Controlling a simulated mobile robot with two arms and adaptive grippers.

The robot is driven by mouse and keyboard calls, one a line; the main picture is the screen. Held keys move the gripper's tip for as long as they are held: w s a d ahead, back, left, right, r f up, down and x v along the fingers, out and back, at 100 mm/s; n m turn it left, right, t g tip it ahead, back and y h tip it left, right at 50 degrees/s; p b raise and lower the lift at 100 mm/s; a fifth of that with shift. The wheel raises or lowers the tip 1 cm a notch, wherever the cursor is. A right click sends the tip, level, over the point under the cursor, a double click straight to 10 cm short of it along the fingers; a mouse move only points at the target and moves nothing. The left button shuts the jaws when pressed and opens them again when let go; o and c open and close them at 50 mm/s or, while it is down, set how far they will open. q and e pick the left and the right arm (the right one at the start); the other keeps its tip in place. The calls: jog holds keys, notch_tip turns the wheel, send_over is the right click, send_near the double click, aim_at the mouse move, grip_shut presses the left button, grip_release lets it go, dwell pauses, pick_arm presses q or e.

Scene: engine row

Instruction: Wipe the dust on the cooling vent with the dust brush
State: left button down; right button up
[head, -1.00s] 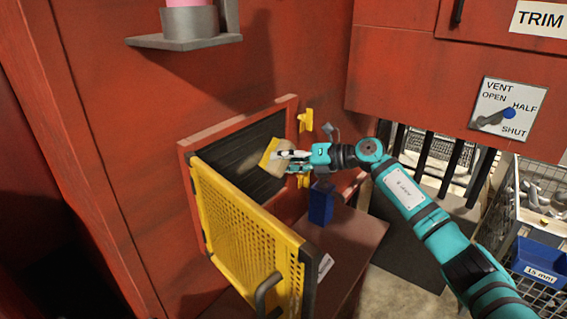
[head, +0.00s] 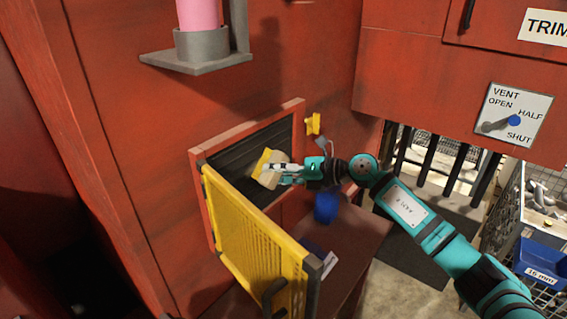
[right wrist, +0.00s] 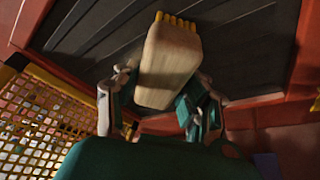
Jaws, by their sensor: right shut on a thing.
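The dust brush (head: 272,168) has a pale tan block with yellow bristles along one edge. My right gripper (head: 279,172) is shut on its block, which also shows between the fingers in the right wrist view (right wrist: 167,68). The cooling vent (head: 231,160) is a recess of dark slats in a red frame, and its slats fill the background of the right wrist view (right wrist: 95,38). The bristles are at the slats; I cannot tell whether they touch. No clear dust patch shows now; the brush and gripper hide part of the vent. My left gripper is not in view.
The yellow perforated vent door (head: 250,240) hangs open at the front left. A blurred blue object (head: 326,207) is below my right gripper, above a brown ledge (head: 365,228). A vent dial (head: 516,115) is on the right, with a blue bin (head: 545,262) below. A grey shelf (head: 195,62) sticks out above.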

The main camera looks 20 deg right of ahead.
jog(key=shift+s+a+r+p, duration=0.1)
jog(key=shift+s+a+p, duration=0.5)
jog(key=shift+a, duration=0.3)
jog(key=s+a+p, duration=0.1)
jog(key=a+p, duration=0.1)
jog(key=shift+s+r+p, duration=0.15)
jog(key=shift+p, duration=0.25)
jog(key=shift+s+a+p, duration=0.4)
jog(key=shift+a, duration=0.15)
jog(key=shift+s+a+p, duration=0.4)
jog(key=shift+a+p, duration=0.3)
jog(key=shift+p, duration=0.45)
jog(key=shift+s+a+f+p, duration=0.2)
jog(key=shift+s+a+p, duration=0.35)
jog(key=shift+a+p, duration=0.25)
